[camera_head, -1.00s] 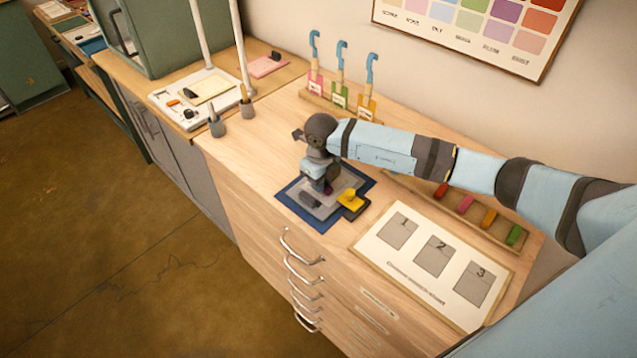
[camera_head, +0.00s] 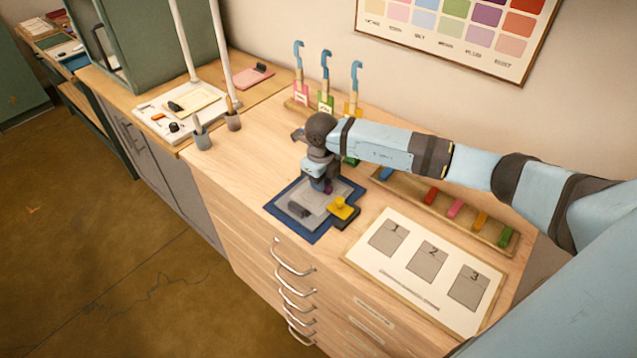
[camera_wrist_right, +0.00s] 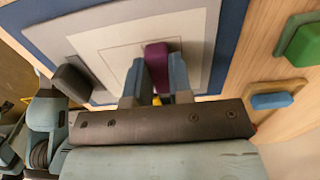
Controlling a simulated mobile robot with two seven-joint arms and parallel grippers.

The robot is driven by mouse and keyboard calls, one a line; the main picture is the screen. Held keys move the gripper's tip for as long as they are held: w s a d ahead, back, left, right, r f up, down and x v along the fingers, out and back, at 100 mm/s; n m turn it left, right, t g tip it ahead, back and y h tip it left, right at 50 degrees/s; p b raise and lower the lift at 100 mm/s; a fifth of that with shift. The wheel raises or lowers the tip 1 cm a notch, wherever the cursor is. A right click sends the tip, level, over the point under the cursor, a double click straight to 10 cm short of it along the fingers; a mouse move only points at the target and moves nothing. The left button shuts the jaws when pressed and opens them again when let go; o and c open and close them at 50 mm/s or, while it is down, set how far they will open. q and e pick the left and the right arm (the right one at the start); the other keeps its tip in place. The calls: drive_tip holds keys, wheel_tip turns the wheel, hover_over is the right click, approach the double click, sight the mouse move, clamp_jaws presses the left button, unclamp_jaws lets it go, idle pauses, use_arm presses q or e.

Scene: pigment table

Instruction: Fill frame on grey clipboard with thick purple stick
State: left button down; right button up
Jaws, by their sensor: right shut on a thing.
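A grey clipboard (camera_head: 312,212) lies on the worktop with a dark blue border around it and a dark clip (camera_head: 299,209) near its front edge. In the right wrist view its pale sheet (camera_wrist_right: 110,45) shows a thin-lined rectangular frame, partly covered by the fingers. My right gripper (camera_head: 325,187) points down over the clipboard's back part. It is shut on the thick purple stick (camera_wrist_right: 156,54), whose end shows between the fingertips over the framed area. I cannot tell whether the stick touches the sheet.
A tray (camera_head: 467,222) with several coloured sticks lies along the wall. A white card with numbered squares (camera_head: 410,295) lies at the front right. Hooked tools (camera_head: 326,80) stand at the back.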

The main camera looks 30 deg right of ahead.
sight(307, 200)
drive_tip(key=shift+w+d+b, duration=0.15)
drive_tip(key=shift+w+d, duration=0.05)
drive_tip(key=shift+d, duration=0.3)
drive_tip(key=shift+w+d+b, duration=0.15)
drive_tip(key=shift+d, duration=0.3)
drive_tip(key=shift+f, duration=0.1)
drive_tip(key=shift+a, duration=0.15)
drive_tip(key=shift+s+a, duration=0.2)
drive_tip(key=shift+a, duration=0.3)
drive_tip(key=shift+s+a, duration=0.2)
drive_tip(key=shift+a, duration=0.25)
drive_tip(key=shift+s+a+p, duration=0.2)
drive_tip(key=shift+s+a, duration=0.05)
drive_tip(key=shift+a, duration=0.45)
drive_tip(key=shift+s+a+p, duration=0.15)
drive_tip(key=shift+s+a, duration=0.1)
drive_tip(key=shift+a, duration=0.4)
drive_tip(key=shift+s+a, duration=0.2)
drive_tip(key=shift+a, duration=0.4)
drive_tip(key=shift+s+a, duration=0.2)
drive_tip(key=shift+a, duration=0.35)
